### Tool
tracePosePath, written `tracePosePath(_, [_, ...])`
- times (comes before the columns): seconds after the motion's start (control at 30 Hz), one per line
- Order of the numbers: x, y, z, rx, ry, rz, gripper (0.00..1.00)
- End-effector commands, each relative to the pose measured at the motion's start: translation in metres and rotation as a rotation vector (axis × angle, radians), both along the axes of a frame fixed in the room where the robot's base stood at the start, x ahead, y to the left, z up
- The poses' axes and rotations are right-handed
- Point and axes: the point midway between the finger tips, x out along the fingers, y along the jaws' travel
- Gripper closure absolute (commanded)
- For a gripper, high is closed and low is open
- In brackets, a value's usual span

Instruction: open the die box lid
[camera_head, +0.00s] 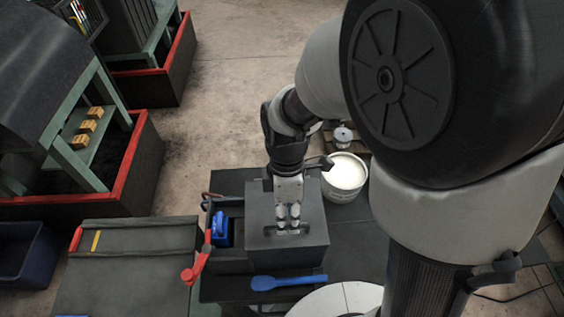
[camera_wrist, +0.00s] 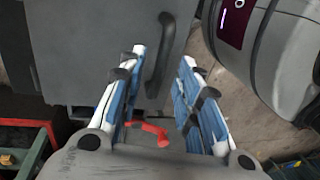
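The grey box lid (camera_head: 262,213) is a thick slab with a dark bar handle (camera_head: 285,232) on top. At its left, a dark open-topped compartment (camera_head: 229,259) holds a blue object (camera_head: 221,226). My gripper (camera_head: 288,222) points down over the lid, with its fingertips near the handle. In the wrist view the lid (camera_wrist: 95,45) fills the upper left, and the dark handle (camera_wrist: 160,58) lies between the spread fingertips of my gripper (camera_wrist: 164,55). The fingers look apart from the handle; I cannot tell the exact height.
A red crank (camera_head: 197,262) sticks out at the box's left. A blue scoop-like tool (camera_head: 290,282) lies in front of it. A white bucket (camera_head: 345,180) stands behind at the right. A grey panel (camera_head: 130,265) is at the left. Open floor (camera_head: 240,90) lies beyond.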

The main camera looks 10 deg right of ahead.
Motion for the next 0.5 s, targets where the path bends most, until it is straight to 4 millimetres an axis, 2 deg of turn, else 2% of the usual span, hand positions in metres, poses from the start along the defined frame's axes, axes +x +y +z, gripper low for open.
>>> tracePosePath(0.17, [-0.0032,0.0000,-0.0135,-0.001,0.001,0.000,0.69])
tracePosePath(0.47, [-0.0031,0.0000,-0.0149,0.000,-0.001,0.000,0.69])
tracePosePath(0.5, [-0.0031,-0.0001,-0.0149,0.000,-0.001,0.000,0.71])
